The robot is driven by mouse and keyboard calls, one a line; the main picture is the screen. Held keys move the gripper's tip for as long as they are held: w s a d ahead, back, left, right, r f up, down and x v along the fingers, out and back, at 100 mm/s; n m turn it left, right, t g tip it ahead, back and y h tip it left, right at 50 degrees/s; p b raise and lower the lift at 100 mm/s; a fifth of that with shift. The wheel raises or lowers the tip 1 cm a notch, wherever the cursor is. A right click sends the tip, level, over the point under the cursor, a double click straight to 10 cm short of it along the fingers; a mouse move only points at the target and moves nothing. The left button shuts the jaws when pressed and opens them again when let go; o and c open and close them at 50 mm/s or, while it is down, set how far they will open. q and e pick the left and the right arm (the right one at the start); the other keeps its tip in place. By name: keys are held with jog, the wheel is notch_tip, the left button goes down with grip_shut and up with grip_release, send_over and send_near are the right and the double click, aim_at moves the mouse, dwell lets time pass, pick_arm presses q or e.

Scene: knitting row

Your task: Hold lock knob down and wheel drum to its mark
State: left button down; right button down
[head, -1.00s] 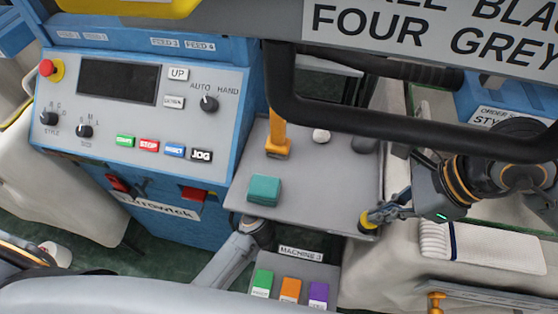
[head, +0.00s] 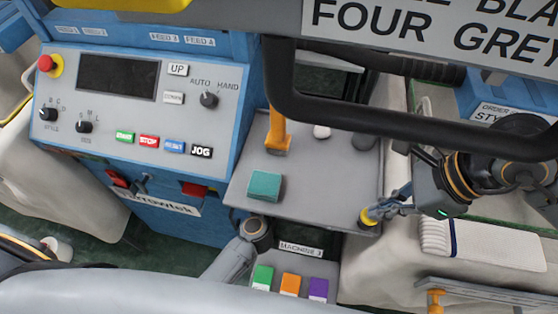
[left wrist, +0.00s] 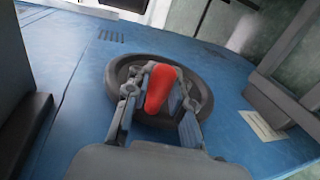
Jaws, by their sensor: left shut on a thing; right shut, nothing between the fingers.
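The yellow knob (head: 367,217), taken as the lock knob, stands at the near right corner of a grey shelf (head: 335,185). My right gripper (head: 374,213) is shut with nothing between its fingers. Its tips are at the knob and seem to touch it. In the left wrist view, a dark round handwheel (left wrist: 120,72) with a red handle (left wrist: 160,88) sits against a blue machine face. My left gripper (left wrist: 160,105) is shut on the red handle, one finger on each side. The left gripper and the wheel do not show in the head view. I cannot make out the drum or its mark.
A blue machine panel (head: 120,110) with knobs and buttons stands at left. An orange post (head: 277,132) and a teal block (head: 264,186) are on the shelf. A black bar (head: 400,118) crosses above it. A white folded knit (head: 490,245) lies at right.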

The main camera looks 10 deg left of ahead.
pick_arm(q)
jog(key=shift+s+f, duration=0.25)
jog(key=shift+f, duration=0.4)
jog(key=shift+s+f, duration=0.2)
jog(key=shift+f, duration=0.5)
jog(key=shift+s+f, duration=0.25)
jog(key=shift+f, duration=0.55)
jog(key=c, duration=1.2)
grip_release()
jog(key=shift+r, duration=0.2)
jog(key=v, duration=1.2)
